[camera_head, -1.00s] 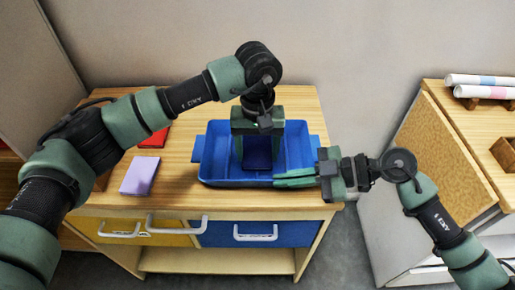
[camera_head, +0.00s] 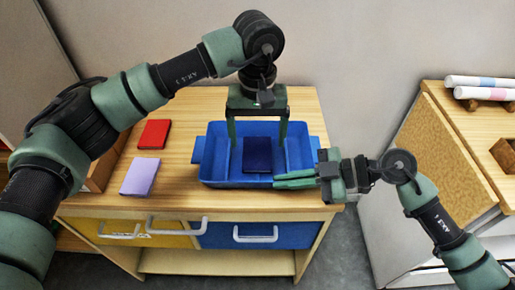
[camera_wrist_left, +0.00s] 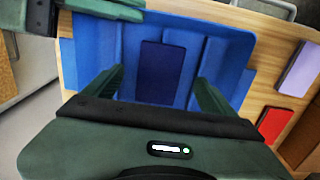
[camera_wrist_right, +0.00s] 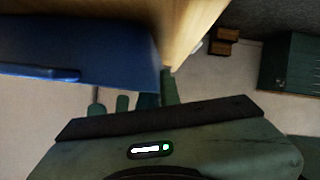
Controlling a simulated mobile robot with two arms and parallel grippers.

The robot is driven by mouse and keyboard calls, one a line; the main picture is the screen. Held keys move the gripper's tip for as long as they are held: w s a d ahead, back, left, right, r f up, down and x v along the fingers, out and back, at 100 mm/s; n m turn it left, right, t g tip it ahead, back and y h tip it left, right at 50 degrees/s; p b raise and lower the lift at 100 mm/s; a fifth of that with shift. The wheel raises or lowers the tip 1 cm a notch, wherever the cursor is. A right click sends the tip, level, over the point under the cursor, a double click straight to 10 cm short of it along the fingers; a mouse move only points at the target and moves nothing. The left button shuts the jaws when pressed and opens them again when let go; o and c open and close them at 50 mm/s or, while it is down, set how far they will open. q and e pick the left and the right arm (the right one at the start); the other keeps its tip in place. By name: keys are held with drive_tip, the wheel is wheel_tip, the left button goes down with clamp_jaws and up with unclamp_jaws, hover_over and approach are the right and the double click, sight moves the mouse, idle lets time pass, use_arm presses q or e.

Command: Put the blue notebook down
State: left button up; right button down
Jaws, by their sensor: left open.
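The dark blue notebook (camera_head: 257,155) lies flat in the blue tray (camera_head: 215,155), in its middle section. It also shows in the left wrist view (camera_wrist_left: 162,72), lying between and beyond the fingers. My left gripper (camera_head: 257,146) is above the tray with its fingers spread wide, one to each side of the notebook and apart from it. My right gripper (camera_head: 275,180) is at the tray's front right side, its fingers pointing left along the rim. In the right wrist view its fingers are close to the tray wall (camera_wrist_right: 80,50), and their gap is hard to judge.
A red notebook (camera_head: 154,134) and a lilac notebook (camera_head: 141,177) lie on the wooden tabletop (camera_head: 185,120) left of the tray. A second wooden cabinet (camera_head: 465,150) at the right bears rolled paper (camera_head: 485,81). Free tabletop shows behind the tray.

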drive_tip(key=c, duration=1.6)
unclamp_jaws()
use_arm(q)
wheel_tip(320, 180, up, 7)
use_arm(e)
drive_tip(key=shift+o, duration=0.2)
use_arm(q)
drive_tip(key=shift+f, duration=0.1)
use_arm(e)
drive_tip(key=shift+d, duration=0.1)
drive_tip(key=b+v, duration=0.1)
drive_tip(key=v, duration=0.6)
drive_tip(key=shift+d+f, duration=0.1)
use_arm(q)
drive_tip(key=shift+f, duration=0.5)
use_arm(e)
drive_tip(key=shift+d+r, duration=0.2)
drive_tip(key=shift+d, duration=0.05)
